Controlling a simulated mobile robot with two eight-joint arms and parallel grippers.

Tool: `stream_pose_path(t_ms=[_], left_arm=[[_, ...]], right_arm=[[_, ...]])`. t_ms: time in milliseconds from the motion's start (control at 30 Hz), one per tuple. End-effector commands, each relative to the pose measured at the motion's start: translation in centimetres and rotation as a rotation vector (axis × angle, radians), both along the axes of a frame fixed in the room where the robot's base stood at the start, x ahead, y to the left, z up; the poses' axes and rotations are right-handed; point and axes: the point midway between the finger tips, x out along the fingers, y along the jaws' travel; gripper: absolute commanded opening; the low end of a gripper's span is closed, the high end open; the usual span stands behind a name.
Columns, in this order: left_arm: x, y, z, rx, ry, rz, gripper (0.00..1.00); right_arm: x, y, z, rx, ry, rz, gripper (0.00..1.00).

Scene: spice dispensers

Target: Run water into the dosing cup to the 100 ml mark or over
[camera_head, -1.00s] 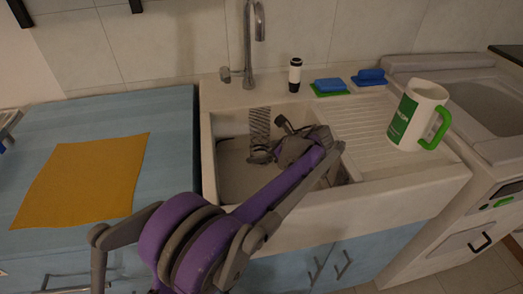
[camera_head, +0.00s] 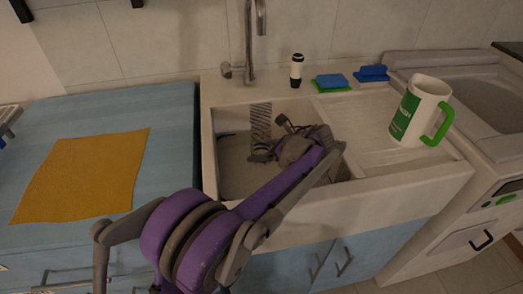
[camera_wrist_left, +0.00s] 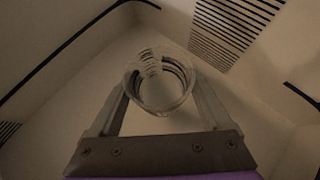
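The dosing cup (camera_wrist_left: 160,88) is clear with ring-like marks. In the left wrist view it sits between the two fingers of my left gripper (camera_wrist_left: 162,80), which touch its sides. In the head view my left gripper (camera_head: 268,152) is low inside the sink (camera_head: 232,178), and I cannot make out the cup there. The grey tap (camera_head: 248,45) stands behind the sink, its spout (camera_head: 261,22) above and behind the gripper. A small side knob (camera_head: 226,71) is at the tap's lower left. No water stream shows. My right gripper is not in view.
A black-and-white bottle (camera_head: 297,72), blue sponges (camera_head: 331,81) (camera_head: 372,73) and a white-green mug (camera_head: 420,112) stand right of the tap. A ribbed patch (camera_head: 260,120) is on the sink's back wall. An orange cloth (camera_head: 80,175) lies on the left counter.

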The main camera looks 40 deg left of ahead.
Motion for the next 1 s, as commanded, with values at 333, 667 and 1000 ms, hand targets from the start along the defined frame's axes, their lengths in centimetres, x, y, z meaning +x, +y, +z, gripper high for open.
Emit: stream_pose_path(t_ms=[333,667,1000], left_arm=[[0.0,0.0,0.1,-0.001,0.0,0.0,1.0],[-0.1,0.0,5.4,-0.001,-0.001,0.001,1.0],[0.0,0.0,9.8,0.0,0.0,0.0,1.0]], right_arm=[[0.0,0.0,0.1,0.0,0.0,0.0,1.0],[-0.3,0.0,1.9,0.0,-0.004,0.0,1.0],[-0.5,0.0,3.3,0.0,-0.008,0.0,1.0]])
